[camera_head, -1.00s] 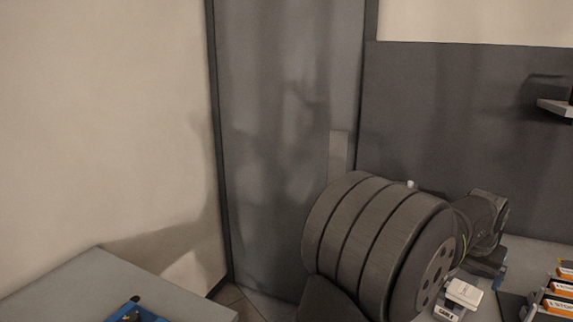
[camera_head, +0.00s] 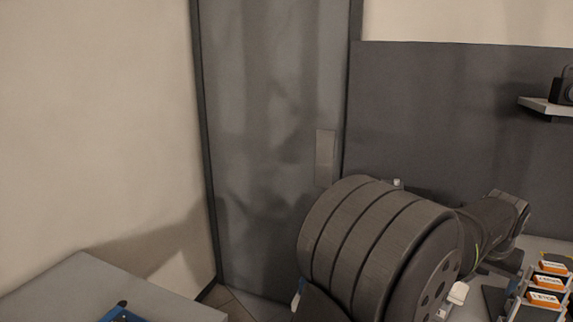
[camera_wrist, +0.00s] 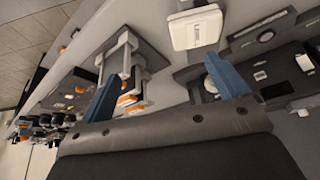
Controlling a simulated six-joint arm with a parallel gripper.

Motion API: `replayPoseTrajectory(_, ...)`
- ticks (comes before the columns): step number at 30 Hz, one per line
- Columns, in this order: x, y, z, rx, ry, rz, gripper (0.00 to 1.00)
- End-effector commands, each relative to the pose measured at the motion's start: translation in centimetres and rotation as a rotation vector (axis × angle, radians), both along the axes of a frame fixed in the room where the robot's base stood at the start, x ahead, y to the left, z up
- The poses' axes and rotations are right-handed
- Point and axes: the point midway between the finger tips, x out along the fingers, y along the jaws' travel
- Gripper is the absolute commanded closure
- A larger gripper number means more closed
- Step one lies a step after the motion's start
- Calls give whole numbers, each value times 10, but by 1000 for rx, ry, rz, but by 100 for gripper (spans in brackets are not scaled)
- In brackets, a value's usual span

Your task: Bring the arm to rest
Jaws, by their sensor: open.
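My gripper (camera_wrist: 163,70) shows in the wrist view as two blue fingers set wide apart, open with nothing between them. It is above a grey table (camera_wrist: 158,22). A white-topped block (camera_wrist: 195,27) lies beyond the right fingertip. A grey rack holding orange-and-white pieces (camera_wrist: 130,100) lies around and beyond the left finger. In the head view my arm reaches right over the table, and its thick dark links hide most of the gripper.
In the head view, a rack of orange-labelled boxes (camera_head: 546,284) stands at the right. A wall shelf (camera_head: 545,107) holds a dark object. A second grey table (camera_head: 85,285) with a blue item (camera_head: 122,314) is at lower left. Dark devices (camera_wrist: 262,45) lie at the right in the wrist view.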

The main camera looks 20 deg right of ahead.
Motion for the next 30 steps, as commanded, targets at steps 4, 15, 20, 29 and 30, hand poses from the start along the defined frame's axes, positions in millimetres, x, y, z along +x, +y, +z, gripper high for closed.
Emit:
replayPoseTrajectory(4,-27,4,16,-1,0,-2,8)
replayPoseTrajectory(15,2,18,23,0,-1,85,8)
replayPoseTrajectory(20,33,26,20,0,0,138,8)
replayPoseTrajectory(29,90,46,14,1,-1,238,8)
replayPoseTrajectory(30,97,49,13,0,-1,251,8)
